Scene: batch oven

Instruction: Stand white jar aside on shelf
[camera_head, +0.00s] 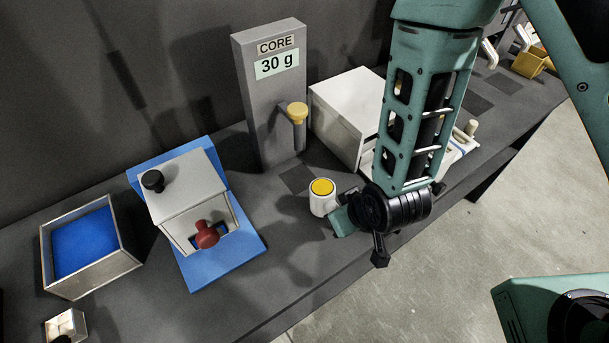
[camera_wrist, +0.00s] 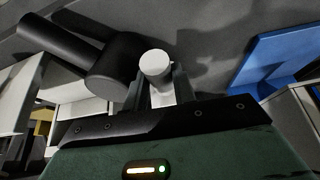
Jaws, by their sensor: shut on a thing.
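The white jar (camera_head: 317,205) shows a yellow top (camera_head: 322,187) in the head view. It is upright, over the dark grey shelf (camera_head: 285,258), in front of the grey dispenser. My gripper (camera_head: 340,212) comes from the right and is shut on the jar's side. In the wrist view a white round end (camera_wrist: 155,62) of the jar shows between the two fingers (camera_wrist: 160,90). I cannot tell whether the jar touches the shelf; its lower right side is hidden by my gripper.
The grey dispenser column (camera_head: 270,105) marked "CORE 30 g" stands behind the jar. A white box (camera_head: 340,125) is behind my arm. A press-like white box (camera_head: 185,188) on a blue mat (camera_head: 238,260) and a blue-lined bin (camera_head: 95,278) stand left. Bare shelf lies between mat and jar.

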